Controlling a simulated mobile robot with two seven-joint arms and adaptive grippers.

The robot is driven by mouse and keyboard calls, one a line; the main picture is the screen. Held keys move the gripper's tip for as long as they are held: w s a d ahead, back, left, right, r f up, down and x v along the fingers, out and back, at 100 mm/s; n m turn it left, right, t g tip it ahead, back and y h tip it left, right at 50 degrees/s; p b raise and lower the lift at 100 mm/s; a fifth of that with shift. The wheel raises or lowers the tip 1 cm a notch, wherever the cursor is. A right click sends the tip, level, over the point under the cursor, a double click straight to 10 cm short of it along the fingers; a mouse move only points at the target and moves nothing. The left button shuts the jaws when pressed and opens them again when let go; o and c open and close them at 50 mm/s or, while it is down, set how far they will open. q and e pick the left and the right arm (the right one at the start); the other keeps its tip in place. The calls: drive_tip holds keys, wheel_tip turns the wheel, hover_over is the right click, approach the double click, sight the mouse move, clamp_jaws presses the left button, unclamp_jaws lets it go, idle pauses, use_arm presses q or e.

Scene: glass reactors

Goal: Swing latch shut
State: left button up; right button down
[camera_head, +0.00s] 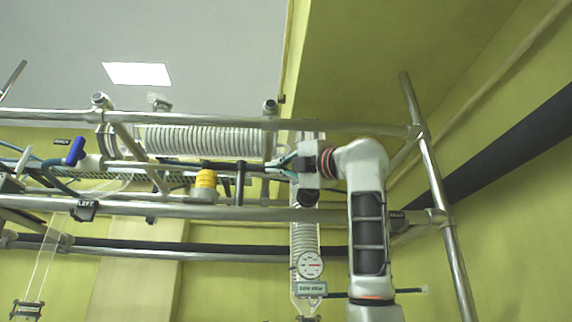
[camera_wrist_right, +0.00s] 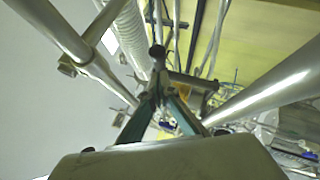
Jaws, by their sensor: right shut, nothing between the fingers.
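My right gripper (camera_head: 275,167) is at the upper rails of the frame, its fingers pointing left. It also shows in the wrist view (camera_wrist_right: 158,82), where the teal-sided fingers come together at the tips with nothing held. A dark bar (camera_head: 220,166) with a dark upright post (camera_head: 240,184) is just left of the fingertips. In the wrist view, a dark round knob (camera_wrist_right: 157,52) and a dark bar (camera_wrist_right: 188,79) are close to the tips; whether they touch cannot be told. I cannot tell for certain which part is the latch. My left gripper is out of view.
Metal rails run above (camera_head: 200,119) and below (camera_head: 270,214) the gripper. A ribbed glass coil (camera_head: 205,141) lies behind. A yellow-capped fitting (camera_head: 205,180) and a blue handle (camera_head: 76,151) are to the left.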

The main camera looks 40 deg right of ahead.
use_arm(q)
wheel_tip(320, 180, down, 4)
drive_tip(key=b, duration=0.3)
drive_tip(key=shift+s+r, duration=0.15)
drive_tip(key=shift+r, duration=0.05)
use_arm(e)
drive_tip(key=d+v, duration=0.1)
drive_tip(key=v, duration=0.9)
